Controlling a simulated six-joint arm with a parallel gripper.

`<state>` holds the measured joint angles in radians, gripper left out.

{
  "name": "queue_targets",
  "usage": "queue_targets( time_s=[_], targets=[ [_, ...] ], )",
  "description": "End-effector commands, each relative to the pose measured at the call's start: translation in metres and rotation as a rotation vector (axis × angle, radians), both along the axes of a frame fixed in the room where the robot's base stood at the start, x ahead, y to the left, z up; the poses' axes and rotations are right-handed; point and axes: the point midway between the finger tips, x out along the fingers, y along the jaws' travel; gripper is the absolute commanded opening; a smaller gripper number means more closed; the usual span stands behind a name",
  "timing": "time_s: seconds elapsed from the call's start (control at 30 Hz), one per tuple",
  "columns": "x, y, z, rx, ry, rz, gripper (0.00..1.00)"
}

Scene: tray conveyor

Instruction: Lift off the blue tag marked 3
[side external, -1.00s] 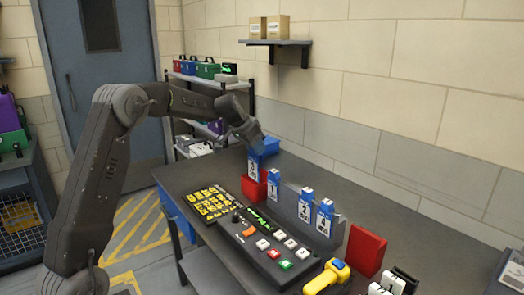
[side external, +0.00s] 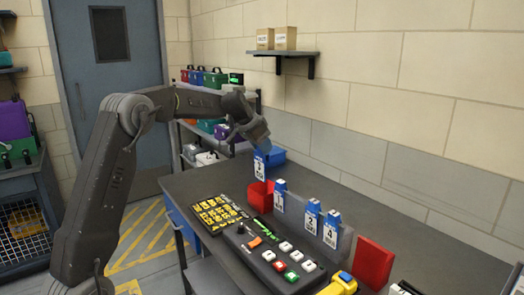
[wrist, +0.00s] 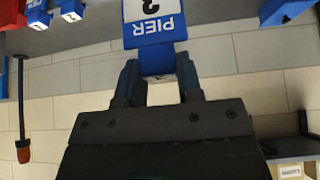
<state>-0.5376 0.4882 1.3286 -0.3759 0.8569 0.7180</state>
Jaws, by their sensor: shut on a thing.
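My gripper (side external: 260,144) is shut on the top of the blue tag marked 3 (side external: 260,168), which hangs upright just above the red bin (side external: 260,196). In the wrist view the tag (wrist: 157,30) shows upside down between my fingers (wrist: 160,82), with a white label reading PIER and a digit that is partly cut off. Several other blue tags stand along the grey rack: tag 1 (side external: 280,197), tag 2 (side external: 311,217) and tag 4 (side external: 331,230).
A blue bin (side external: 275,155) stands behind the held tag. A button panel (side external: 268,258), a yellow keypad (side external: 216,212), a red upright block (side external: 373,262) and a yellow device (side external: 340,285) are on the table. The wall shelf (side external: 285,53) is above and right.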

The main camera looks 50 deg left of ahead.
Motion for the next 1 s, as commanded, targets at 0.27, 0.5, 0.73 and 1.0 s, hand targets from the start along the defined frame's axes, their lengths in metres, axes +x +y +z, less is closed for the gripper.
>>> queue_targets(
  time_s=[0.27, 0.5, 0.73, 1.0],
  targets=[
    [0.0, 0.0, 0.017, 0.003, -0.002, -0.001, 0.0],
    [0.0, 0.0, 0.027, 0.001, -0.001, 0.001, 0.0],
    [0.0, 0.0, 0.027, 0.001, -0.001, 0.001, 0.0],
    [0.001, 0.0, 0.042, 0.003, -0.004, -0.001, 0.0]
  ],
)
